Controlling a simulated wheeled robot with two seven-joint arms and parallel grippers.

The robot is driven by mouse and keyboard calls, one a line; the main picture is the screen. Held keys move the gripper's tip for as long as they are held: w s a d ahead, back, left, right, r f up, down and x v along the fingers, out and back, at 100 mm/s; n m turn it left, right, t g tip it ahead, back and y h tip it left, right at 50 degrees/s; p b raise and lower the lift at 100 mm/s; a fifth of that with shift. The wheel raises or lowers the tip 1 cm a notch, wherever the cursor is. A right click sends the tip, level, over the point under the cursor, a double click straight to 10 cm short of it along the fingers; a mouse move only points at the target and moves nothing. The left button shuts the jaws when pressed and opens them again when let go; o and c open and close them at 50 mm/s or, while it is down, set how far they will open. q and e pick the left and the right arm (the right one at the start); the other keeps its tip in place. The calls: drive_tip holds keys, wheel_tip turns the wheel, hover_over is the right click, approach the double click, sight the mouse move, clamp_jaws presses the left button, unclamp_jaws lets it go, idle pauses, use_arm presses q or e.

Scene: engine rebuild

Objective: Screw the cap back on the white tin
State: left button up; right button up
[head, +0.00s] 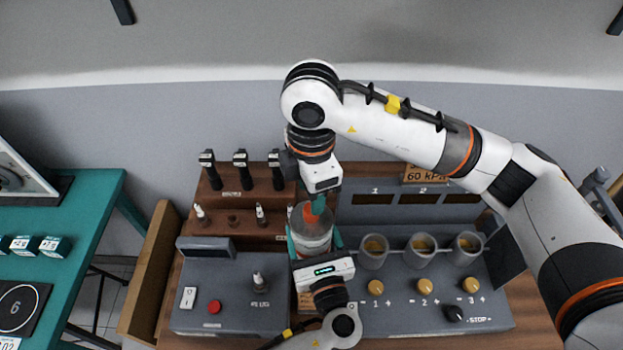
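The white tin (314,245) stands at the centre of the bench and has a red-orange band on its side. My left gripper (315,243) comes up from below, with one teal finger on each side of the tin; it is shut on the tin. My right gripper (318,206) points down from above at the top of the tin. An orange piece (309,214), seemingly the cap, shows at its teal fingertips, within the outline of the tin's top. The fingers overlap each other and the orange piece, so I cannot tell whether they grip it or whether it touches the tin.
Left of the tin is a grey console (230,315) with a red button. Behind it, a wooden stepped rack (228,215) holds several black-topped tools and small bottles. To the right, a grey panel (400,300) carries three cups and yellow knobs. A teal table (85,215) is at far left.

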drive_tip(key=n, duration=0.4)
drive_tip(key=shift+r, duration=0.15)
drive_tip(key=n, duration=0.4)
drive_tip(key=shift+n, duration=0.3)
drive_tip(key=n, duration=0.4)
drive_tip(key=shift+a+r, duration=0.1)
drive_tip(key=shift+r, duration=0.1)
drive_tip(key=n, duration=1)
drive_tip(key=shift+r, duration=0.2)
drive_tip(key=n, duration=0.4)
drive_tip(key=shift+r, duration=0.1)
drive_tip(key=n, duration=0.4)
drive_tip(key=shift+n, duration=0.3)
drive_tip(key=n, duration=0.6)
drive_tip(key=shift+r, duration=0.2)
drive_tip(key=n, duration=0.4)
drive_tip(key=shift+r, duration=0.1)
drive_tip(key=n, duration=1)
drive_tip(key=shift+r, duration=0.2)
drive_tip(key=n, duration=0.7)
drive_tip(key=shift+r+n, duration=0.15)
drive_tip(key=shift+n, duration=0.15)
